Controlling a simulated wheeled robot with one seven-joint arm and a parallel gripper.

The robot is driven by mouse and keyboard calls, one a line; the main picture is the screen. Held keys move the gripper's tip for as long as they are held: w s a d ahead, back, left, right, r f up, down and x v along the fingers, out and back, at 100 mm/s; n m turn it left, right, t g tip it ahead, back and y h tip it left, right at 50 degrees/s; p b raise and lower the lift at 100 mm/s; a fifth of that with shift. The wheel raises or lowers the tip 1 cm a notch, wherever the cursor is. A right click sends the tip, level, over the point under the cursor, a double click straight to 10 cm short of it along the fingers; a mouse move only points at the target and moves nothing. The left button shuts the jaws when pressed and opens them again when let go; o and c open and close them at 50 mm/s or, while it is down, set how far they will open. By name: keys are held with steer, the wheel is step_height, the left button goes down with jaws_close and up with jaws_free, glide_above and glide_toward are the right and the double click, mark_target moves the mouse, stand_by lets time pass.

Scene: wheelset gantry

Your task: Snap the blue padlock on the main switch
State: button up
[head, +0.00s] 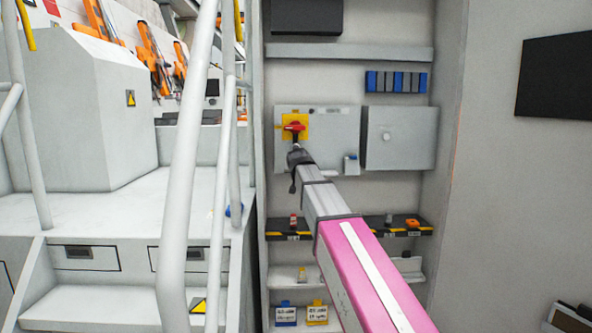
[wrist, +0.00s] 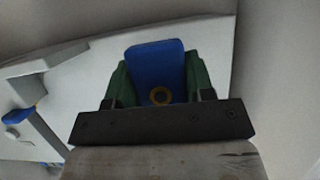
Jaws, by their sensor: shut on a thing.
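The main switch (head: 294,127) is a red handle on a yellow plate, on the left part of a grey cabinet front in the head view. My gripper (head: 295,150) is at the end of my outstretched arm, just below and in front of the switch in the picture. In the wrist view it is shut on the blue padlock (wrist: 155,62), whose body sits between two green fingers with a round brass-coloured ring showing. The padlock's shackle is hidden in the wrist view. In the head view I cannot make out the padlock, nor whether it touches the switch.
A second grey box (head: 400,138) is mounted right of the switch cabinet. A black-and-yellow edged shelf (head: 390,226) with small items runs below. White handrails (head: 190,150) and steps stand close on the left. Another blue object (wrist: 18,116) shows at the wrist view's left.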

steer(key=shift+w, duration=1.75)
steer(key=o, duration=1)
steer(key=shift+o, duration=0.2)
steer(key=shift+s, duration=0.1)
steer(key=v, duration=1)
steer(key=shift+s+r, duration=0.2)
steer(key=shift+s, duration=0.05)
